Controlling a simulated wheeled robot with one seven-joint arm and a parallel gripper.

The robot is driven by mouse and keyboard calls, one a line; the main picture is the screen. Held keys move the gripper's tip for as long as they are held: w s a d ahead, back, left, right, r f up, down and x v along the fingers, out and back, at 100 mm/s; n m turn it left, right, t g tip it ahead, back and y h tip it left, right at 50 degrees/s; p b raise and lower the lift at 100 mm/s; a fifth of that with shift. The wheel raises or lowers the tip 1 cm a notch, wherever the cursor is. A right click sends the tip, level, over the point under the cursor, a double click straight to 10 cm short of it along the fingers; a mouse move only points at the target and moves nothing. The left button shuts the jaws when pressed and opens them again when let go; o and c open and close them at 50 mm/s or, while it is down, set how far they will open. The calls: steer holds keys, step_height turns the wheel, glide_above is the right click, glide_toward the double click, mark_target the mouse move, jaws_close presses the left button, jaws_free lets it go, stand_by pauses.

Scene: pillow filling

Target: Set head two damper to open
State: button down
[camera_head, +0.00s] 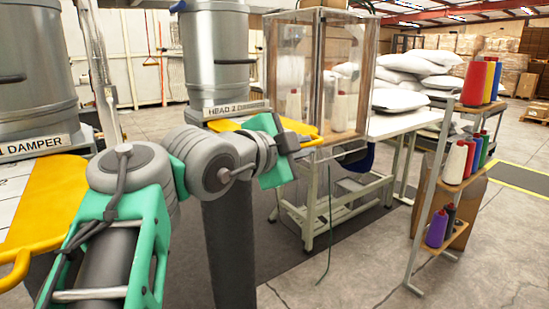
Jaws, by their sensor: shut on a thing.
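The head two damper is a yellow slide plate (296,126) under the silver cylinder labelled "HEAD 2 D…" (236,108); my arm hides part of the label and plate. The plate sticks out to the right of the cylinder's base. My gripper (290,142) is at the plate's right end, shut on its yellow handle, which shows just beyond the jaws. The green and grey wrist hides most of the grip, and how far the plate is drawn out is hard to tell.
The head one damper (42,205), another yellow plate with a handle, lies at left below its own cylinder (35,70). A clear-walled cabinet (325,65) stands close right of my gripper. White pillows (415,75) and a thread spool rack (430,205) are further right. Open floor lies at front right.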

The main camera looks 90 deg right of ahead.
steer(key=shift+s+a+f+b, duration=0.15)
steer(key=shift+s+a+b, duration=0.25)
steer(key=shift+s+a, duration=0.35)
steer(key=c, duration=1.5)
jaws_free()
steer(key=shift+a, duration=0.15)
